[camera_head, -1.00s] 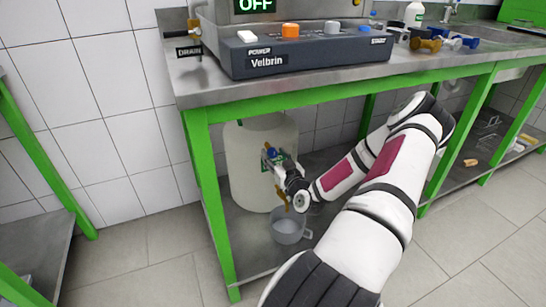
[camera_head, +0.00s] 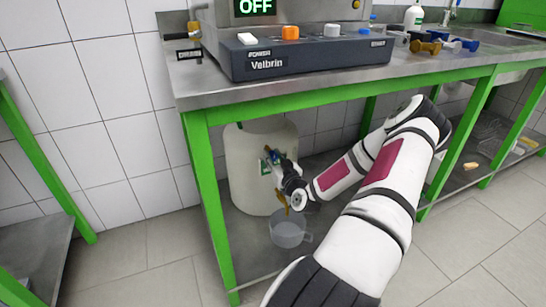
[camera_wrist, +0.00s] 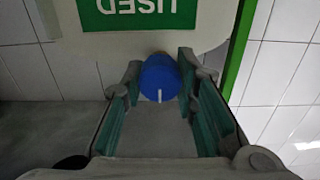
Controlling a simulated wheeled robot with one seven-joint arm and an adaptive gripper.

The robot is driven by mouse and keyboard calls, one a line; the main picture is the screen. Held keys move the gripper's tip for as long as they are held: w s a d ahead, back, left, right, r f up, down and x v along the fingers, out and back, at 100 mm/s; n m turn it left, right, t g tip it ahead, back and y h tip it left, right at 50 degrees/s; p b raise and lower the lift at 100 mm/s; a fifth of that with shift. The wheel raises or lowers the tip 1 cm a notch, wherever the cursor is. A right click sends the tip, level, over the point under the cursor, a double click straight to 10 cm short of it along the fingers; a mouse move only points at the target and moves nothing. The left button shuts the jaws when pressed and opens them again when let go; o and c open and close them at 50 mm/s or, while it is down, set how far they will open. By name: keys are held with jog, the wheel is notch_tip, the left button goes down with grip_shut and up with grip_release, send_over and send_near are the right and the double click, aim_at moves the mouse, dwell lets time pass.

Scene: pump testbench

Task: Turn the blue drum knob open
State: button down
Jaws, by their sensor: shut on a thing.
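The blue drum knob (camera_wrist: 160,78) shows in the wrist view between the two fingertips of my gripper (camera_wrist: 158,85), with a white mark on its face pointing down in the picture. My gripper is shut on it. In the head view my gripper (camera_head: 273,163) is at the front of the pale drum (camera_head: 243,185) under the bench, and the knob is largely hidden. The wrist view shows the drum's wall (camera_wrist: 165,42) with a green label (camera_wrist: 138,12) reading "USED" upside down.
A grey cup (camera_head: 288,235) stands on the lower shelf below my gripper. A brass-coloured part (camera_head: 283,200) shows above it. A green bench leg (camera_head: 213,200) stands left of the drum. The Velbrin device (camera_head: 300,55) on the benchtop reads OFF.

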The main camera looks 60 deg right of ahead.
jog(key=shift+m, duration=0.3)
jog(key=m, duration=0.5)
jog(key=shift+m, duration=0.4)
jog(key=m, duration=0.5)
jog(key=shift+s+d+f+p, duration=0.1)
jog(key=shift+p, duration=0.3)
jog(key=m, duration=0.6)
jog(key=shift+f+m, duration=0.1)
jog(key=shift+m, duration=0.3)
jog(key=m, duration=0.5)
jog(key=shift+f+m, duration=0.1)
jog(key=shift+m, duration=0.2)
jog(key=c, duration=1.2)
grip_release()
jog(key=shift+c, duration=0.2)
